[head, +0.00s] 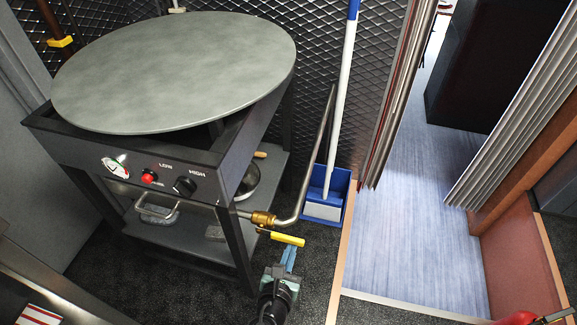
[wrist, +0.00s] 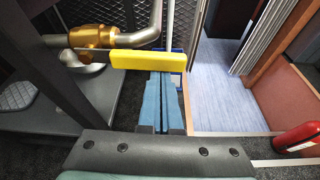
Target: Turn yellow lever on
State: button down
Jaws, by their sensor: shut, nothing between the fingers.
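The yellow lever (head: 288,240) sits on a brass valve (head: 263,219) in the steel pipe at the right side of the cooking stand. Its handle points to the right, away from the stand, and it spans the upper middle of the wrist view (wrist: 148,60). My gripper (head: 289,253) is shut and empty, its blue fingertips just below the lever handle in the picture. In the wrist view the fingertips (wrist: 161,78) end close at the lever's lower edge. I cannot tell whether they touch it.
The stand carries a round grey griddle (head: 175,72) and a knob panel (head: 150,172). A blue dustpan (head: 341,184) and broom stand behind the pipe. Another yellow handle (head: 60,42) shows at the upper left. A red extinguisher (wrist: 297,138) lies at the right. The doorway floor is clear.

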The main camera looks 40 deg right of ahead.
jog(key=shift+r, duration=0.3)
dwell(0.5)
jog(key=shift+p, duration=0.3)
